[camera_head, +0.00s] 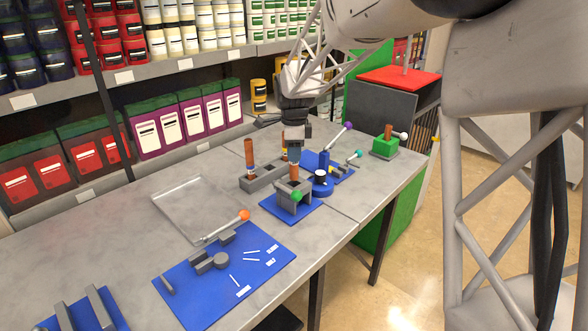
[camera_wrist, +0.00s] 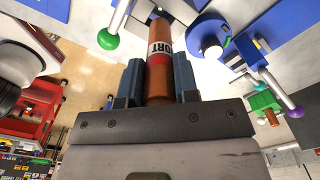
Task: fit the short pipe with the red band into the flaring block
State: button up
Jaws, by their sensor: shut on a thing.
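A copper pipe (camera_wrist: 160,68) with a white label and a red band is between my gripper's fingers (camera_wrist: 158,82). The label's visible letters read "ORT". In the head view my gripper (camera_head: 294,147) points down, and the pipe (camera_head: 294,172) hangs upright below it. The grey flaring block (camera_head: 291,187), with a green ball handle (camera_head: 297,196), sits on a blue plate (camera_head: 276,209) directly beneath. The pipe's lower end is at the block's top; I cannot tell whether it is inside. The green ball also shows in the wrist view (camera_wrist: 108,40).
A grey rack (camera_head: 262,180) with another copper pipe (camera_head: 249,153) stands left of the block. A blue round tool (camera_head: 321,184) is close on the right. A green block (camera_head: 384,148) stands further right. A clear tray (camera_head: 190,212) and a blue mat (camera_head: 205,298) lie nearer.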

aim_at(294, 168)
jog(key=shift+f, duration=0.6)
jog(key=shift+f, duration=2.25)
jog(key=shift+f, duration=0.15)
jog(key=o, duration=1)
notch_tip(294, 168, up, 12)
jog(key=shift+r, duration=0.15)
